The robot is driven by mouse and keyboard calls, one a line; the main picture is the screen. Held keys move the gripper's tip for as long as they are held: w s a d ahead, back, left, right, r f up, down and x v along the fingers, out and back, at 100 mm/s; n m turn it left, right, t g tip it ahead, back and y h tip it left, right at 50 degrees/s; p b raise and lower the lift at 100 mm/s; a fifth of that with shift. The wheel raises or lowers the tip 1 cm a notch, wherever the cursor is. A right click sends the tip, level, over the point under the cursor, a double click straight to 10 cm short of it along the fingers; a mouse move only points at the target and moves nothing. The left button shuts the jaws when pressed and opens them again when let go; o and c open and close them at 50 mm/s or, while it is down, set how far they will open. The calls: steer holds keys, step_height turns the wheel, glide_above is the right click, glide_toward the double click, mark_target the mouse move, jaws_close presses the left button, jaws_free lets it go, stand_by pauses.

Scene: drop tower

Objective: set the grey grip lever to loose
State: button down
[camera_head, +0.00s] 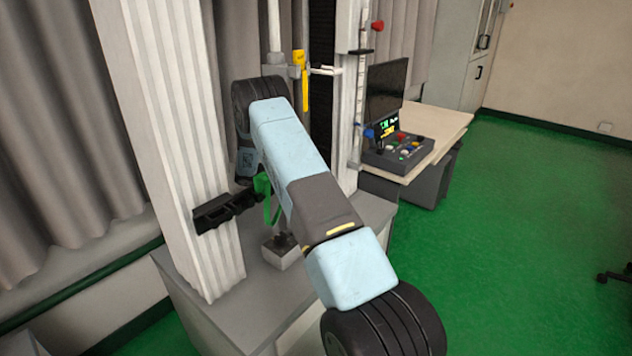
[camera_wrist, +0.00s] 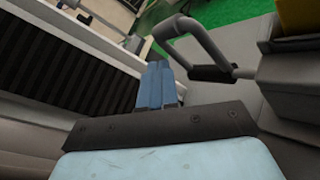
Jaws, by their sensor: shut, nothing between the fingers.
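The grey grip lever (camera_wrist: 205,42) shows in the wrist view as a bent bar forming a loop, with a dark sleeve (camera_wrist: 210,73) near its base. In the head view a pale bent bar (camera_head: 325,70) that looks like the same lever sticks out to the right beside a yellow part (camera_head: 300,75). My gripper (camera_wrist: 158,72) has its blue fingers together and empty, just left of the lever's loop in the wrist view. I cannot tell whether they touch it. In the head view my arm hides the gripper.
A yellow part (camera_wrist: 296,22) sits at the wrist view's top right. A ribbed dark panel (camera_wrist: 60,75) is at its left. In the head view a white ribbed column (camera_head: 165,130) stands left, and a desk with a control box (camera_head: 400,150) stands right.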

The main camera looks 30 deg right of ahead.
steer(key=shift+s, duration=0.15)
steer(key=shift+s+d, duration=0.15)
steer(key=shift+s, duration=0.25)
steer(key=shift+s+d, duration=0.3)
steer(key=shift+s, duration=0.55)
steer(key=shift+s+d, duration=0.3)
steer(key=shift+s, duration=0.5)
stand_by(2.4)
steer(key=shift+s+d, duration=0.55)
steer(key=shift+s, duration=0.25)
stand_by(1.3)
steer(key=shift+s+d, duration=0.1)
steer(key=shift+s, duration=0.4)
stand_by(0.3)
